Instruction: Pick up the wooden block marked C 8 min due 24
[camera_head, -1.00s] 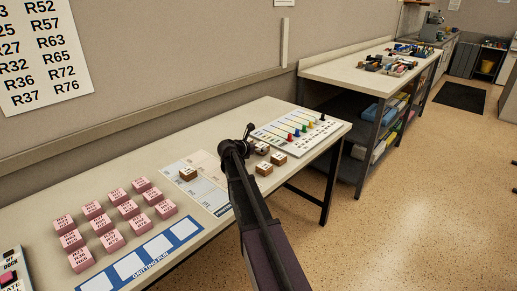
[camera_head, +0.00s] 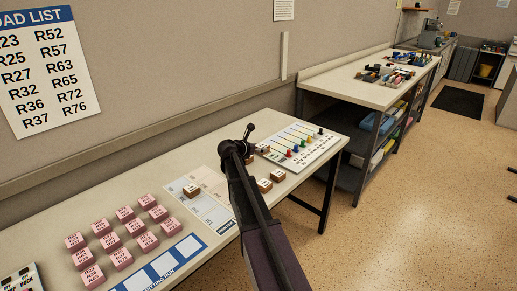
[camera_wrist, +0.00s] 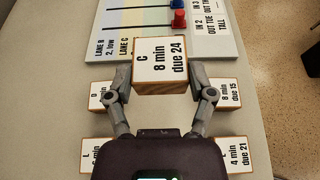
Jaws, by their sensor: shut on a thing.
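The wooden block marked C 8 min due 24 (camera_wrist: 161,62) is in my gripper (camera_wrist: 161,80), its white labelled top facing the wrist camera. The two fingers are shut on its left and right sides. In the head view the block (camera_head: 262,148) shows at the end of my dark arm, which partly hides it. It appears to be held above the table, near the lane board. My fingertips are mostly hidden there.
Other labelled wooden blocks, one marked 8 min due 15 (camera_wrist: 229,93), another 4 min due 21 (camera_wrist: 234,153), lie below. The lane board (camera_head: 318,147) with coloured pegs is close. Another wooden block (camera_head: 191,190) sits on a printed sheet; several pink blocks (camera_head: 138,226) stand left.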

